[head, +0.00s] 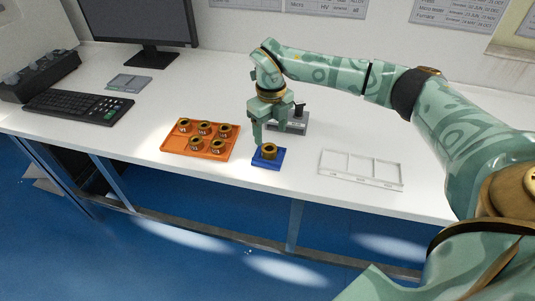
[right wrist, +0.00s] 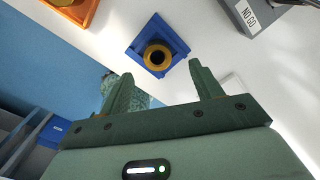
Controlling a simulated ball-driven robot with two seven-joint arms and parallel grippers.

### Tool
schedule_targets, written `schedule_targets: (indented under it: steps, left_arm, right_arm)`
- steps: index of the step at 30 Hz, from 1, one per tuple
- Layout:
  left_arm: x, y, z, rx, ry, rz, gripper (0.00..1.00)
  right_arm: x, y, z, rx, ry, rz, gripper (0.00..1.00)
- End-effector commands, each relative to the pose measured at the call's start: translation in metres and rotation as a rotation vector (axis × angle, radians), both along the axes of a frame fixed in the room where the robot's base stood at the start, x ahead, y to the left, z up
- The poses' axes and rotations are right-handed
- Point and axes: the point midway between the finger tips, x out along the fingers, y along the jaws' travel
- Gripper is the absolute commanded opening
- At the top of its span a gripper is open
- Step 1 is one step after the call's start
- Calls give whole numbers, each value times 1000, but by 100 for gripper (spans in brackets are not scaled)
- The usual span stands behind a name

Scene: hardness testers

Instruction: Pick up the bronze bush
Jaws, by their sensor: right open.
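A bronze bush (head: 270,148) sits upright on a small blue stand (head: 267,162) near the front edge of the white table. In the right wrist view the bush (right wrist: 157,57) shows its dark bore, inside the square blue stand (right wrist: 143,37). My right gripper (head: 271,130) is open and empty, just above and behind the bush. In the right wrist view its two fingertips (right wrist: 161,72) are apart, with the bush ahead of the gap between them. Several similar bushes stand in an orange tray (head: 170,148) to the left. My left gripper is not in view.
A white three-compartment tray (head: 362,168) lies empty on the right. A grey box (head: 297,124) stands behind my gripper; a grey container marked NO GO (right wrist: 262,14) shows in the wrist view. A keyboard (head: 75,105) and monitor (head: 140,22) are at left.

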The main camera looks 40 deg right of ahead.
Motion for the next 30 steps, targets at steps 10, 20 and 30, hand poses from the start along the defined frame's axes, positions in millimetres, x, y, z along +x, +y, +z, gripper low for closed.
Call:
schedule_targets:
  steps: [10,20,30]
  left_arm:
    - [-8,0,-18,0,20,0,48]
    - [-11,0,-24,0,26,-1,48]
    - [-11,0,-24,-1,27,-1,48]
  right_arm:
    - [1,4,-40,3,5,2,65]
    - [1,4,-57,1,-2,1,65]
    - [1,4,-57,1,-2,1,8]
